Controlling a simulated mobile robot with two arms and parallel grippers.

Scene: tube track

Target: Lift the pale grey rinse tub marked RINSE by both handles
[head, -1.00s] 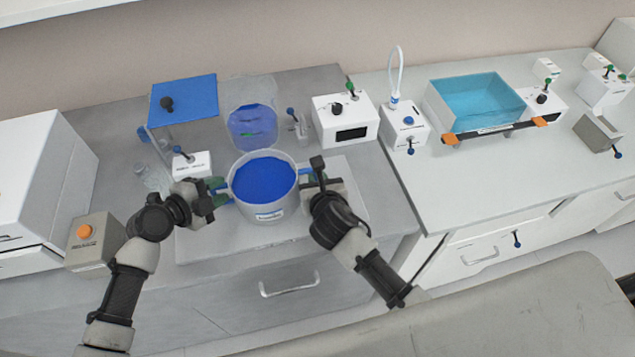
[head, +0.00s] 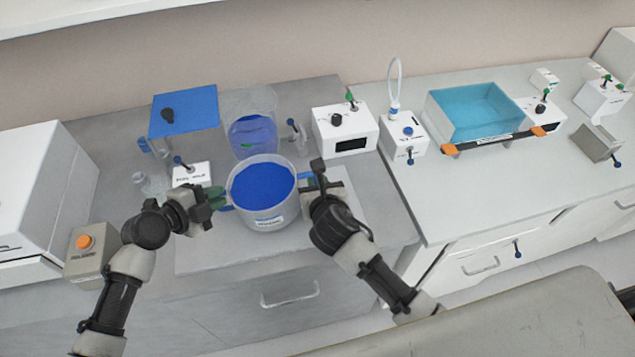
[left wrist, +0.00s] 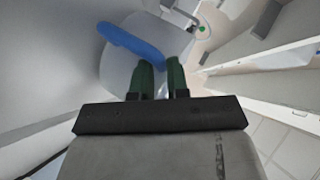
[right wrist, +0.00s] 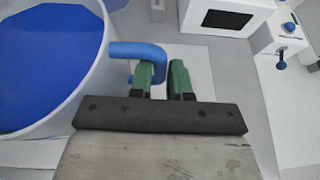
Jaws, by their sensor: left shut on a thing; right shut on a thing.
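The pale grey tub (head: 248,208) holds deep blue liquid and stands upright, level as far as I can see, over a light mat. Its front label is too small to read surely. My left gripper (head: 220,199) is shut on the blue left handle, which shows in the left wrist view (left wrist: 130,42). My right gripper (head: 317,180) is shut on the blue right handle, which shows in the right wrist view (right wrist: 138,49) curving down between the green fingers. I cannot tell whether the tub's base touches the mat.
Behind the tub stand a clear beaker (head: 252,135) with blue liquid and a blue-topped stand (head: 185,108). A white box (head: 190,175) is near the left gripper. A grey box with an orange button (head: 84,242) stands at left. A teal tank (head: 478,108) is on the right bench.

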